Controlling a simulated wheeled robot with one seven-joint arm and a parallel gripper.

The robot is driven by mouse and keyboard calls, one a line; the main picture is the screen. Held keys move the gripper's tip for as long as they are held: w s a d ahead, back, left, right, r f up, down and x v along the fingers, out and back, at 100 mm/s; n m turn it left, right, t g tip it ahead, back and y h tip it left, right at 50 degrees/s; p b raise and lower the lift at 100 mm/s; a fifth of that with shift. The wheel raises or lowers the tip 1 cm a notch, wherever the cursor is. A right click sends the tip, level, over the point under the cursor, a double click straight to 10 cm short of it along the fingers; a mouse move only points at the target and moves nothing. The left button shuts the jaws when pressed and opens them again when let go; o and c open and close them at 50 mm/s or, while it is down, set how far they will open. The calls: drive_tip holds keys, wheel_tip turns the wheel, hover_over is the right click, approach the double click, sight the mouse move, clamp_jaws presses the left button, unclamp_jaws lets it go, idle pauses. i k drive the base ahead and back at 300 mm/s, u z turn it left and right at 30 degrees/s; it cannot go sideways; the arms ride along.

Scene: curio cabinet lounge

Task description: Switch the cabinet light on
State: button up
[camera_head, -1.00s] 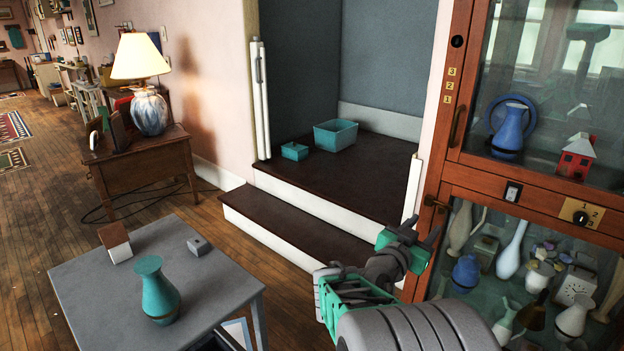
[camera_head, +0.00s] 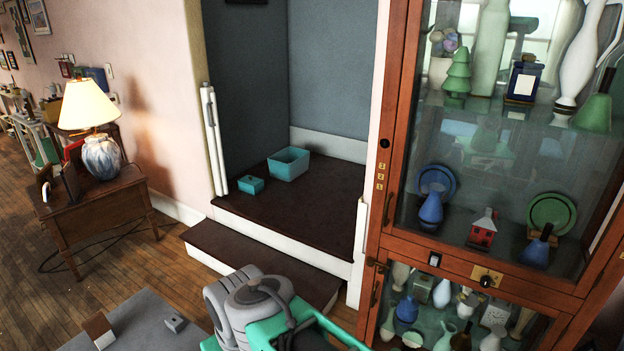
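The wooden cabinet (camera_head: 394,190) with glass doors stands on the right. On the rail between its upper and lower doors is a small rocker switch (camera_head: 435,259) with a white face on a dark plate. Its position is too small to read. To its right is a brass plate with a black round knob (camera_head: 487,281). No lit lamp can be made out inside the cabinet. My arm shows at the bottom centre, below and left of the rail, apart from the switch. My gripper's fingertips are not in the picture.
Vases, plates and a small red house (camera_head: 482,230) stand behind the glass. Left of the cabinet is a raised alcove with teal boxes (camera_head: 288,163) and a dark step (camera_head: 250,256). A grey table (camera_head: 140,325) is at bottom left; a lit lamp (camera_head: 88,110) stands beyond.

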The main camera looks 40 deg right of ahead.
sight(434, 259)
drive_tip(key=z, duration=0.55)
drive_tip(key=k, duration=1.3)
drive_tip(key=z, duration=1.1)
drive_tip(key=i, duration=1.1)
drive_tip(key=u, duration=0.3)
drive_tip(key=k, duration=0.65)
drive_tip(key=u, duration=1.2)
drive_tip(key=i, duration=0.7)
drive_tip(key=u, duration=0.5)
